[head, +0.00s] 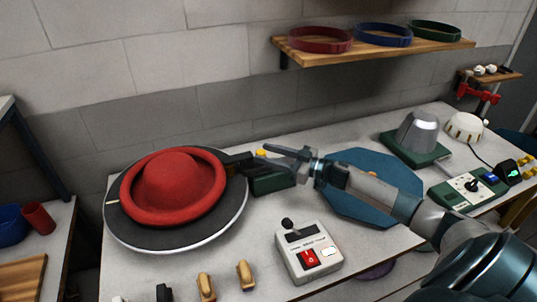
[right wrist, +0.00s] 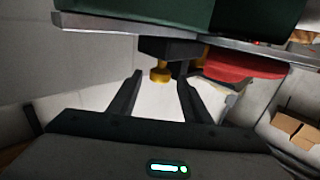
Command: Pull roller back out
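A red hat (head: 178,180) with a rolled brim lies on a round dark turntable (head: 228,215). Beside its right edge stands a dark green roller unit (head: 270,184) with a black arm (head: 236,162) reaching to the brim and a small yellow part (head: 262,153) on top. My right gripper (head: 277,151) is just above and beside this unit. In the right wrist view its fingers (right wrist: 160,88) are apart, with a brass knob (right wrist: 160,73) between or just beyond the tips; contact cannot be told. The roller itself is not clearly visible. My left gripper is out of view.
A white control box (head: 308,252) with a red switch stands at the front. A blue octagonal plate (head: 350,207) lies under my right arm. A grey cone on a green base (head: 417,135) stands at the back right. A shelf (head: 390,52) holds coloured bands.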

